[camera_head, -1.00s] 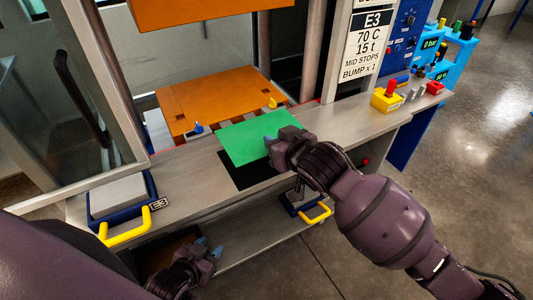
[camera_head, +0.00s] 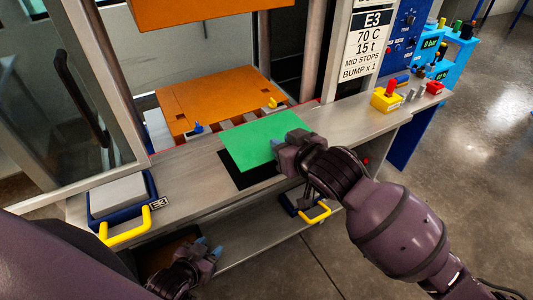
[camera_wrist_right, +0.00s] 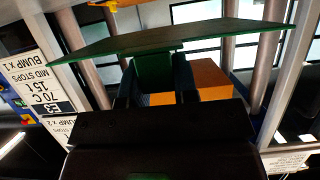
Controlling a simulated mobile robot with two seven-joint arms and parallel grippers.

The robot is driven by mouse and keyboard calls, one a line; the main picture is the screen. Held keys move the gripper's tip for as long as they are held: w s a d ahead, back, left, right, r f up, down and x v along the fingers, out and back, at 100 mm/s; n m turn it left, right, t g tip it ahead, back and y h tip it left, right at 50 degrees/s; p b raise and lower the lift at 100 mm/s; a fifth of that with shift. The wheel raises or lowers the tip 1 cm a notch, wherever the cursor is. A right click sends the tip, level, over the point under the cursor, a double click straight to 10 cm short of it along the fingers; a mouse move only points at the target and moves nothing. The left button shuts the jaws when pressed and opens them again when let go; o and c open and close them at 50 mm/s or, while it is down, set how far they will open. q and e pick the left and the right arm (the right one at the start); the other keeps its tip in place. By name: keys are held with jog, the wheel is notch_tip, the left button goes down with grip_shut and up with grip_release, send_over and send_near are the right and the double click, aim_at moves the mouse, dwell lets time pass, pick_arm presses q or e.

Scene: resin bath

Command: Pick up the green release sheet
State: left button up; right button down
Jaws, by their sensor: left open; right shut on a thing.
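The green release sheet (camera_head: 258,140) is a thin flat panel. My right gripper (camera_head: 280,147) is shut on its right edge and holds it over the black mat (camera_head: 250,181) on the steel ledge; the sheet hides part of the mat. In the right wrist view the sheet (camera_wrist_right: 190,34) shows nearly edge-on, between the fingers (camera_wrist_right: 155,70). My left gripper (camera_head: 213,250) is open and empty, low at the front, near the lower shelf.
The orange lower platen (camera_head: 215,98) lies behind the sheet, with the orange upper block (camera_head: 190,10) above. A blue tray with yellow handle (camera_head: 125,230) stands at left; another yellow-handled one (camera_head: 316,214) is below the ledge. A yellow control box (camera_head: 386,101) sits at right.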

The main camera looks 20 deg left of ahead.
jog(key=s+d, duration=0.4)
jog(key=d, duration=0.1)
jog(key=shift+s+d, duration=0.15)
jog(key=shift+d, duration=0.15)
